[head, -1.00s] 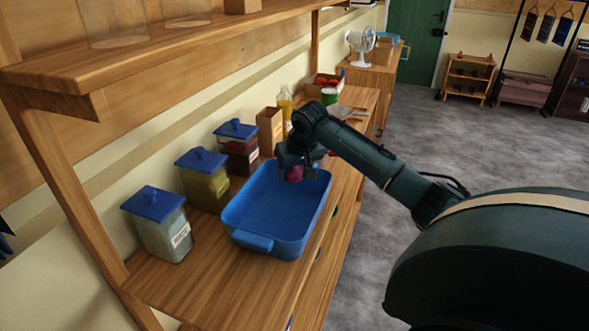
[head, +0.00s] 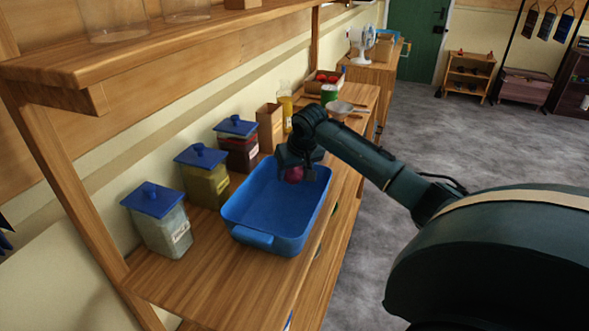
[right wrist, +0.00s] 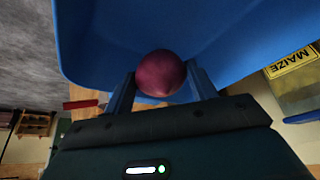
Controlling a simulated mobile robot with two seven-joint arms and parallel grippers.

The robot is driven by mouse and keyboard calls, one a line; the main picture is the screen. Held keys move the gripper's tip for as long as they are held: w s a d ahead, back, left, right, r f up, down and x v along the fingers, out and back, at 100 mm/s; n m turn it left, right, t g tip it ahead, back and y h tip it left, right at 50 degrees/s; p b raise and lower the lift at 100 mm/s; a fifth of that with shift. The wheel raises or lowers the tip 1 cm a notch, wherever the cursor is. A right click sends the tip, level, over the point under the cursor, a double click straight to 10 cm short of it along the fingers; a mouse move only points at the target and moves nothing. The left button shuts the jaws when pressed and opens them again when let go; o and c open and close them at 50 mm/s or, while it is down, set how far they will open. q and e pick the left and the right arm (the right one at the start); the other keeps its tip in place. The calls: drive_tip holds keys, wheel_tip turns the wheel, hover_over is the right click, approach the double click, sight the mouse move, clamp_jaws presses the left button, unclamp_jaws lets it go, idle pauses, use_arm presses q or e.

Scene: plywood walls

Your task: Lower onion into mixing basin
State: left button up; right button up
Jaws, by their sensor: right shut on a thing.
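The onion (head: 293,174) is round and dark purple-red. My right gripper (head: 297,166) is shut on it, at the far end of the blue mixing basin (head: 272,215). In the right wrist view the onion (right wrist: 160,73) sits between the two fingers of my gripper (right wrist: 160,88), with the basin's blue inside (right wrist: 215,30) behind it. The basin stands on the wooden counter and its visible floor is bare. Whether the onion touches the basin cannot be told. My left gripper is out of view.
Several blue-lidded jars (head: 157,220) stand along the wall left of the basin. A wooden box (head: 270,128), a yellow bottle (head: 286,108) and a bowl (head: 340,107) are beyond it. A shelf (head: 180,55) overhangs the upper left. The counter's near end (head: 220,280) is clear.

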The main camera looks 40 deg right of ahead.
sight(294, 183)
drive_tip(key=shift+f+b, duration=0.5)
drive_tip(key=shift+f, duration=1.55)
idle(0.7)
idle(0.4)
drive_tip(key=o, duration=1.1)
drive_tip(key=v, duration=1.3)
drive_tip(key=shift+r, duration=0.1)
